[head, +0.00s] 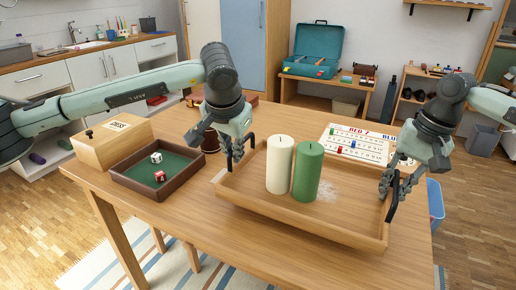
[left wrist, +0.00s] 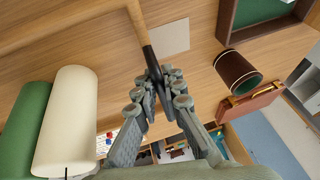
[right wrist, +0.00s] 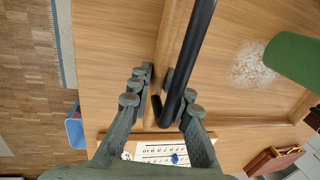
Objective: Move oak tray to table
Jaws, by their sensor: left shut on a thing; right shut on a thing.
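The oak tray (head: 300,222) is over the wooden table, looking level; I cannot tell whether its base touches the tabletop. A cream candle (head: 280,165) and a green candle (head: 307,172) stand upright in it, beside a patch of white powder (head: 326,190). My left gripper (head: 233,160) is shut on the tray's left black handle, which shows in the left wrist view (left wrist: 152,62). My right gripper (head: 391,196) is shut on the right black handle, seen in the right wrist view (right wrist: 190,50). The fingers partly hide both handles.
On the table (head: 180,220), a dark dice tray (head: 130,182) with two dice and a chess box (head: 112,140) stand left. A brown cup (head: 210,142) is behind my left gripper. A score board (head: 355,143) lies behind the oak tray. Bare tabletop shows at the front left.

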